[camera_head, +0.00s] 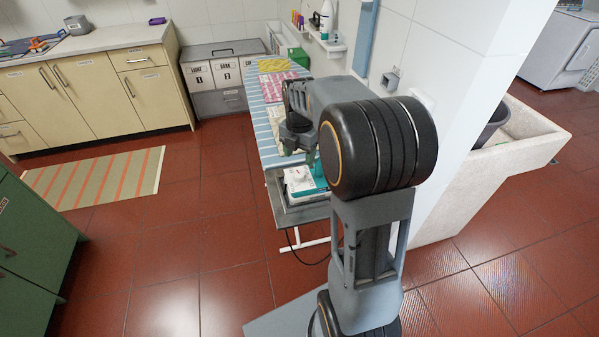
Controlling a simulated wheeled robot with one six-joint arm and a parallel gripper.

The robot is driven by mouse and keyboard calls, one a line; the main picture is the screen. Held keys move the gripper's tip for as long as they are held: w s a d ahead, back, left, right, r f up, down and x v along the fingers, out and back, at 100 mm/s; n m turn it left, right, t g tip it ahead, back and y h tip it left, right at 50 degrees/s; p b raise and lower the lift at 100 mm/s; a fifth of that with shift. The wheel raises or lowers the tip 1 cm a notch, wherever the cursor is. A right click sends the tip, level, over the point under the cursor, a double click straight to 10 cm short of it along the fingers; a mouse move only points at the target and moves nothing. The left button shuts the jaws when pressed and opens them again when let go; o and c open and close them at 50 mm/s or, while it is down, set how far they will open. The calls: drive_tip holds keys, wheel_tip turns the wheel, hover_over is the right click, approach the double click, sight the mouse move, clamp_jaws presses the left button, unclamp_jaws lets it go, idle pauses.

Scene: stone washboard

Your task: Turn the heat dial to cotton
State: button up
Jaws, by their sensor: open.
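A white and teal iron (300,182) sits at the near end of the ironing board (271,150), on a grey metal rest (300,214). Its heat dial and the dial's markings are too small or hidden to tell. My gripper (297,155) points down just above the iron, its fingers apart and with nothing seen between them. My own arm covers the right side of the iron and part of the board. I cannot tell whether a fingertip touches the iron.
Folded cloths (275,65) lie at the board's far end. A white tiled wall (430,50) stands close on the right, with a stone sink (515,145) behind it. A cord (305,255) hangs below the board. The red tiled floor at left is mostly clear.

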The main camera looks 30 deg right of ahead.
sight(300, 173)
wheel_tip(300, 173, down, 8)
drive_tip(key=shift+r, duration=0.15)
idle(0.4)
drive_tip(key=c, duration=0.9)
